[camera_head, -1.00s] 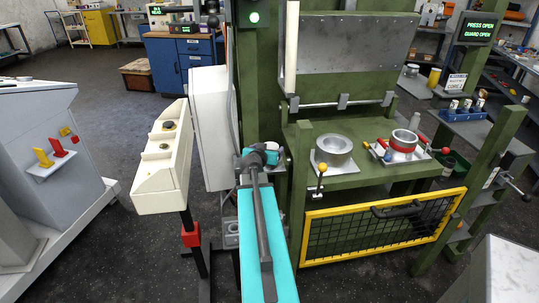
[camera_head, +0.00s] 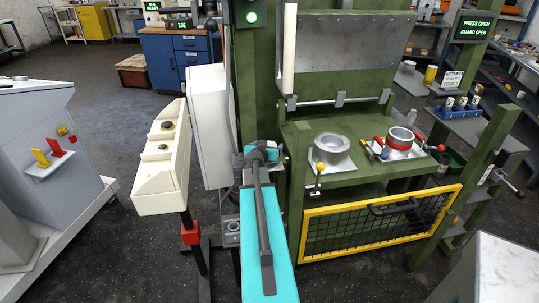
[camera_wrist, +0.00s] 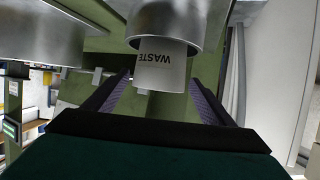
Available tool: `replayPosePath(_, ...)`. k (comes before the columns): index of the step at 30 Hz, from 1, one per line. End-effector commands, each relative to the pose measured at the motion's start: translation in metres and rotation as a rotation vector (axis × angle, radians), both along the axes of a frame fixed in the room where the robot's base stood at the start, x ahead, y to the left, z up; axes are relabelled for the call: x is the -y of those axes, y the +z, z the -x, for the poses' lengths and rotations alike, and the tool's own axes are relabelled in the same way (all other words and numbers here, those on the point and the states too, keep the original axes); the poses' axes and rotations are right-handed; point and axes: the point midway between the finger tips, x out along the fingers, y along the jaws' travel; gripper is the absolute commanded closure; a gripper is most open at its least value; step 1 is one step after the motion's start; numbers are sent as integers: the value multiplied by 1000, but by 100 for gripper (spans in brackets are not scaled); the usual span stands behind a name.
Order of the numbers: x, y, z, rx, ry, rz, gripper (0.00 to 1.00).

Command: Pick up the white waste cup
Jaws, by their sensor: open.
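The white waste cup (camera_wrist: 162,70), with the dark word "WASTE" reading upside down, shows in the wrist view just beyond my gripper. Its one end is inside or behind a shiny metal cylinder (camera_wrist: 165,25); I cannot tell which. My gripper (camera_wrist: 160,84) is open, with a dark ridged finger to the left and right of the cup's lower part. No contact between fingers and cup is visible. In the head view my arm reaches toward the green press, and the gripper and the cup are hidden there.
The green press holds a grey metal ring (camera_head: 331,149) and a red-banded ring (camera_head: 400,141) on its shelf. A yellow-framed mesh guard (camera_head: 380,224) is below. A cream control box (camera_head: 161,165) stands left of my arm.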

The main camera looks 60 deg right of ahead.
Motion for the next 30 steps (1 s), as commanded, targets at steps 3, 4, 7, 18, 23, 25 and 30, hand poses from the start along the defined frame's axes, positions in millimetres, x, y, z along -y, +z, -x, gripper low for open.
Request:
replayPosePath(3, 0, 0, 0, 0, 0, 0, 23)
replayPosePath(4, 0, 0, 0, 0, 0, 0, 23)
replayPosePath(7, 0, 0, 0, 0, -1, 0, 40)
replayPosePath(18, 0, 0, 1, 0, -1, 0, 66)
replayPosePath(23, 1, 1, 1, 0, -1, 0, 66)
replayPosePath(25, 1, 1, 1, -1, -2, 0, 66)
replayPosePath(30, 1, 4, 1, 0, -2, 0, 66)
